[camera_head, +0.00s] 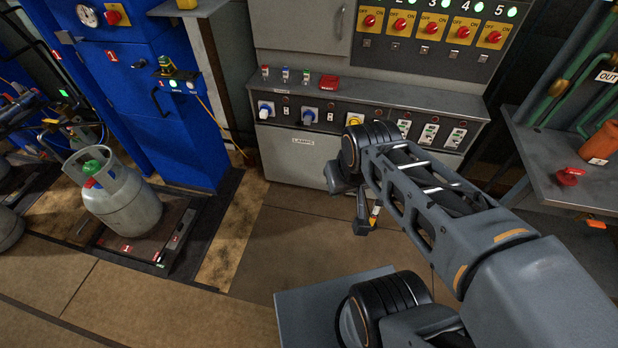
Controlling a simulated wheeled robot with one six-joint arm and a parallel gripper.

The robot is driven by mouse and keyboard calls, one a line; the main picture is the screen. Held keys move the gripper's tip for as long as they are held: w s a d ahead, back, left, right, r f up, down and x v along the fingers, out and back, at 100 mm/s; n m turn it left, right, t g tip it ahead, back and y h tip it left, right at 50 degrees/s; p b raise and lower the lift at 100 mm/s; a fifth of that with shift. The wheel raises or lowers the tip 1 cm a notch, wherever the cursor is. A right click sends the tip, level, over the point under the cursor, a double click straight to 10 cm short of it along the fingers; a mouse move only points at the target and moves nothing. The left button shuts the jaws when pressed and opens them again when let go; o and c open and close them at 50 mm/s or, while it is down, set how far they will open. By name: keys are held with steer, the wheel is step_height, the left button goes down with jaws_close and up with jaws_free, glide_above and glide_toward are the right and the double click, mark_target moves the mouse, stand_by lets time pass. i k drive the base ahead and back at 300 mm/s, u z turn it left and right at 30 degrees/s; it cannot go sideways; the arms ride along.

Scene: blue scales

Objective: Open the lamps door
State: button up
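A grey cabinet door (290,22) with a vertical handle (341,22) is at the top centre, cut by the picture edge, and looks shut. A blue cabinet (140,85) with a dark handle stands to the left. My gripper (362,226) hangs below my wrist, in front of the lower panel. It is small and partly hidden, and I see nothing held.
A control panel (385,122) with knobs and switches juts out above the lower panel. Several red switches with green lights are above it. A gas cylinder (121,200) stands on a scale (180,240) at left. A grey bench (550,160) is at right. Floor between is clear.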

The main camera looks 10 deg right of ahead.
mark_target(296, 157)
steer(key=u, duration=0.4)
steer(key=k, duration=0.6)
steer(key=u, duration=0.85)
steer(key=i, duration=1.15)
steer(key=z, duration=0.85)
steer(key=i, duration=0.85)
steer(key=z, duration=1.2)
steer(key=i, duration=0.3)
steer(key=z, duration=0.3)
